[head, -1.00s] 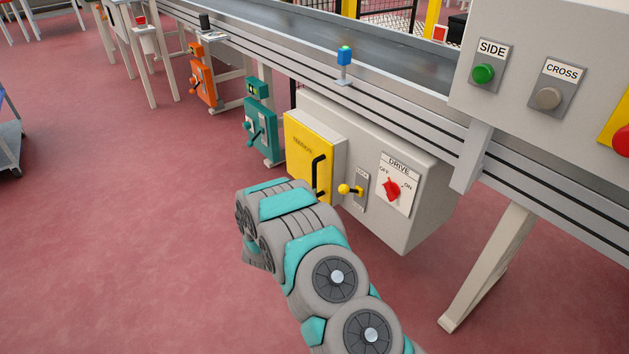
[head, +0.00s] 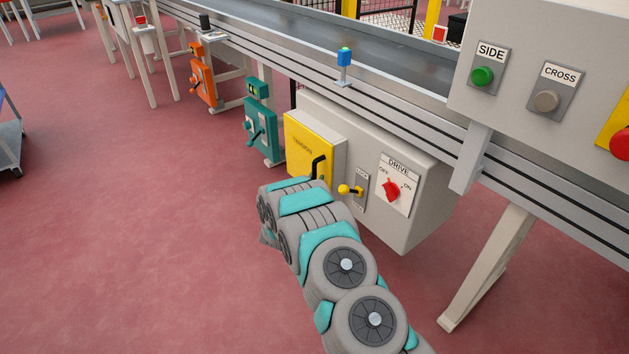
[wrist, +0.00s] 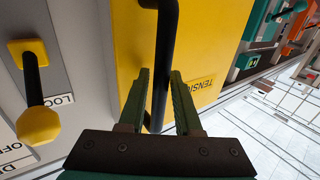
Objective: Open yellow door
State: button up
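The yellow door (head: 305,145), lettered "TENSION", sits on the front of a grey cabinet (head: 415,225) and looks closed. Its black bar handle (head: 319,165) is partly hidden by my arm in the head view. In the wrist view the handle (wrist: 164,50) runs between the two fingers of my gripper (wrist: 159,75). The fingers are open, with a gap on each side of the bar; how deep the bar sits between them is hard to tell. The yellow door (wrist: 215,45) fills the background there. The gripper itself is hidden in the head view.
A yellow-knobbed lever (head: 345,189) on a plate lettered "LOCK" is just right of the door. Further right is the red DRIVE switch (head: 391,189). A teal unit (head: 260,125) stands left of the cabinet, under the conveyor (head: 390,50). The red floor (head: 130,230) at left is clear.

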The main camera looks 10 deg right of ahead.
grip_shut()
dwell(1.2)
